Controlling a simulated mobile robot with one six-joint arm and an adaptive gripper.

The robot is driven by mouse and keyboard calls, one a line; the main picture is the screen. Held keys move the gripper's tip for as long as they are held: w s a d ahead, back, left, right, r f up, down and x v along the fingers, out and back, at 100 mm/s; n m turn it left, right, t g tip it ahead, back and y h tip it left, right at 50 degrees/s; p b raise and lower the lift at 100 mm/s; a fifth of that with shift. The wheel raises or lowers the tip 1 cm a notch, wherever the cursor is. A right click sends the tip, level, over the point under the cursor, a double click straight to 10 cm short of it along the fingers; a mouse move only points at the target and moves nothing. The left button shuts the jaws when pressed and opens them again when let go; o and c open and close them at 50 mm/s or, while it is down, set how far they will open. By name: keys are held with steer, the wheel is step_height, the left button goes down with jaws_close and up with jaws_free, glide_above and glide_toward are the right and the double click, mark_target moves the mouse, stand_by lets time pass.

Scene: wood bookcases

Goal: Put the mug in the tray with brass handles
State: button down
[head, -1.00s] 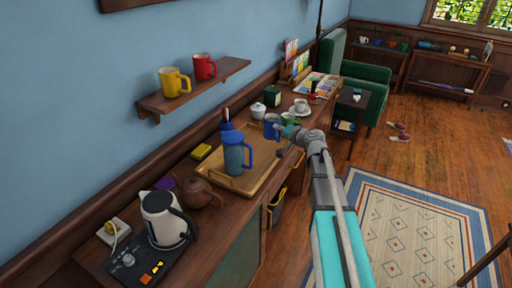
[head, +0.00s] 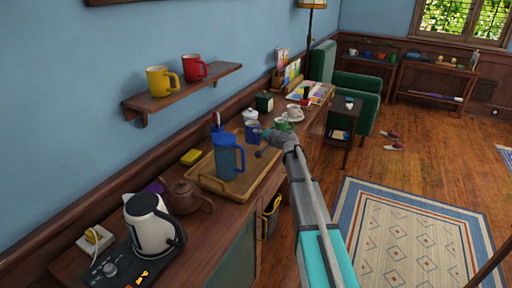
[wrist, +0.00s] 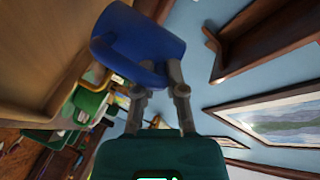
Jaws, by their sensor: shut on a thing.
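My gripper (head: 264,135) is shut on a blue mug (head: 252,131), at the far end of the tray in the head view. The mug also shows in the wrist view (wrist: 135,42), tilted in that picture, with both fingertips (wrist: 160,80) at it. The tray (head: 205,167) is a wooden one on the long counter, with a brass-coloured handle at its near end. A blue lidded jug (head: 229,157) stands in it. I cannot tell how high the mug is above the tray.
A brown teapot (head: 187,196) and a kettle (head: 148,218) stand near the tray's close end. A yellow block (head: 191,157) lies behind it. A white lidded pot (head: 250,115), a green mug (head: 282,124) and a white cup (head: 295,113) stand beyond. A wall shelf (head: 185,92) holds two mugs.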

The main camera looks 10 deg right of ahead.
mark_target(254, 140)
steer(key=shift+w+f, duration=0.3)
steer(key=shift+f, duration=0.05)
steer(key=shift+a+f, duration=0.1)
steer(key=shift+w+f+b, duration=0.4)
steer(key=shift+f+b, duration=0.1)
steer(key=shift+b, duration=0.25)
steer(key=shift+a+f+b, duration=0.1)
steer(key=shift+f+b, duration=1.3)
steer(key=shift+f, duration=0.15)
steer(key=c, duration=0.7)
jaws_free()
steer(key=shift+s+r, duration=0.1)
steer(key=shift+r, duration=0.15)
steer(key=p+v, duration=0.2)
steer(key=v, duration=1)
steer(key=shift+f+p, duration=0.1)
steer(key=shift+p, duration=0.25)
